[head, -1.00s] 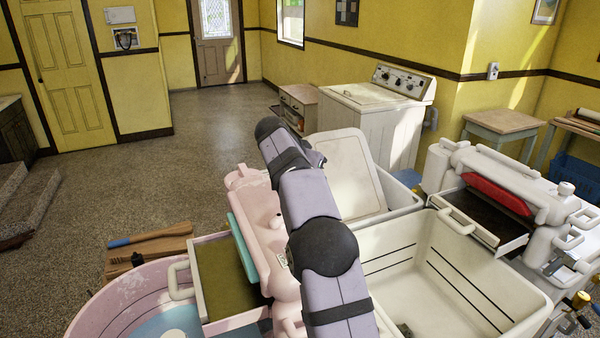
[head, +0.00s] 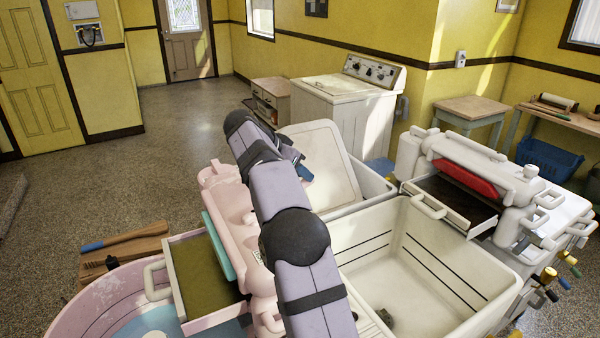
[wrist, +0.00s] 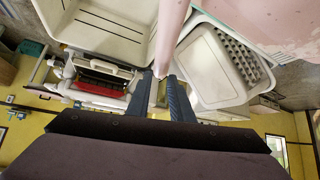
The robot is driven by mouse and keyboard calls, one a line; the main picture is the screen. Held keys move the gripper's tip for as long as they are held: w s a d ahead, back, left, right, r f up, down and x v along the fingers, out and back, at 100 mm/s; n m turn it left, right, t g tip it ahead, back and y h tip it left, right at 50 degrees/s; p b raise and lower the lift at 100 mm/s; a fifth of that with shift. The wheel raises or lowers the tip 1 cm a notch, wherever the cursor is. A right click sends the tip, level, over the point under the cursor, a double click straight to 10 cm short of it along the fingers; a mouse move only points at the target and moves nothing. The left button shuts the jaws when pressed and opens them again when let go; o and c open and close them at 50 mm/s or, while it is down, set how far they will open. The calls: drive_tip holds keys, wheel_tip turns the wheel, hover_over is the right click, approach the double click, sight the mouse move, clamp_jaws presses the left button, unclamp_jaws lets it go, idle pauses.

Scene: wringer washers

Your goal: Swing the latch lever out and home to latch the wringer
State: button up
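The pink wringer (head: 222,190) stands on the pink washer tub (head: 75,318) at the lower left of the head view. My arm crosses in front of its right side. In the head view my gripper is mostly hidden behind my wrist, with only a bit of blue finger (head: 305,173) showing. In the wrist view the two dark blue fingers of my gripper (wrist: 159,76) stand a little apart. A pink bar (wrist: 171,38), which looks like the latch lever, runs down from the top edge to the gap between the fingertips. I cannot tell whether they press on it.
White rinse tubs (head: 425,265) stand right of the pink washer, with a leaning pale lid (head: 325,165) behind. A white wringer with a red roller (head: 465,180) stands farther right. The floor behind is open.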

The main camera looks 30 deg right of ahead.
drive_tip(key=o, duration=0.4)
wheel_tip(320, 180, up, 2)
drive_tip(key=shift+o, duration=0.2)
drive_tip(key=shift+s+r, duration=0.1)
drive_tip(key=shift+s, duration=0.2)
drive_tip(key=shift+w+f, duration=0.2)
drive_tip(key=shift+f, duration=0.1)
drive_tip(key=v, duration=0.7)
drive_tip(key=shift+s+r+b, duration=0.25)
drive_tip(key=shift+b, duration=0.05)
drive_tip(key=shift+a, duration=0.15)
